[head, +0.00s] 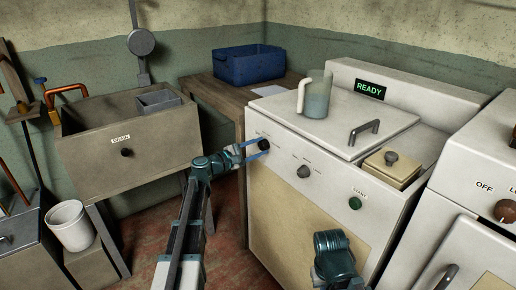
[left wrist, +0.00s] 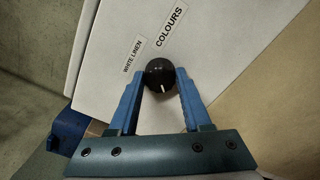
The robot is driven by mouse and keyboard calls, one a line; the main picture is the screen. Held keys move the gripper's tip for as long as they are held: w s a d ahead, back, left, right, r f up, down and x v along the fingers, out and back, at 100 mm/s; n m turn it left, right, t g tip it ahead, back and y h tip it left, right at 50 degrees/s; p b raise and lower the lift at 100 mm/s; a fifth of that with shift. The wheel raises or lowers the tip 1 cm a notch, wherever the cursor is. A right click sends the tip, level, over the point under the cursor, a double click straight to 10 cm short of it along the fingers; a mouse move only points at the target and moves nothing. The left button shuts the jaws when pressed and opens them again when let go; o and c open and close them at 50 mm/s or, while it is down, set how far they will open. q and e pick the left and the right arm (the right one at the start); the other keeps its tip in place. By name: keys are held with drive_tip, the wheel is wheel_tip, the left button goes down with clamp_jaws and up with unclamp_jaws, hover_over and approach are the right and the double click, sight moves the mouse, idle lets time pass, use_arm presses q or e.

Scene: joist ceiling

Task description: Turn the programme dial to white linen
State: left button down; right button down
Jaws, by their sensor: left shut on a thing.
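The programme dial (head: 264,145) is a black round knob at the upper left of the white washing machine's front (head: 285,143). My left gripper (head: 257,149) is shut on it, with blue fingers on either side. In the left wrist view the dial (left wrist: 159,73) sits between the fingertips. Its white pointer mark faces down and slightly right, away from the labels. The "WHITE LINEN" label (left wrist: 132,57) is up and left of the dial, and the "COLOURS" label (left wrist: 171,27) is above it. Part of my right arm shows at the bottom; its gripper is not visible.
A second knob (head: 303,171) and a green start button (head: 355,203) are on the same front. A jug (head: 317,98) stands on the lid (head: 365,120), near its handle. A "READY" display (head: 370,90) is lit behind. A sink (head: 125,135) stands left.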

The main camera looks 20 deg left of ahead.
use_arm(q)
drive_tip(key=shift+m, duration=1.9)
drive_tip(key=shift+s, duration=0.1)
drive_tip(key=shift+c, duration=1.7)
unclamp_jaws()
drive_tip(key=v, duration=1.3)
drive_tip(key=shift+s+a, duration=0.2)
drive_tip(key=shift+s, duration=0.05)
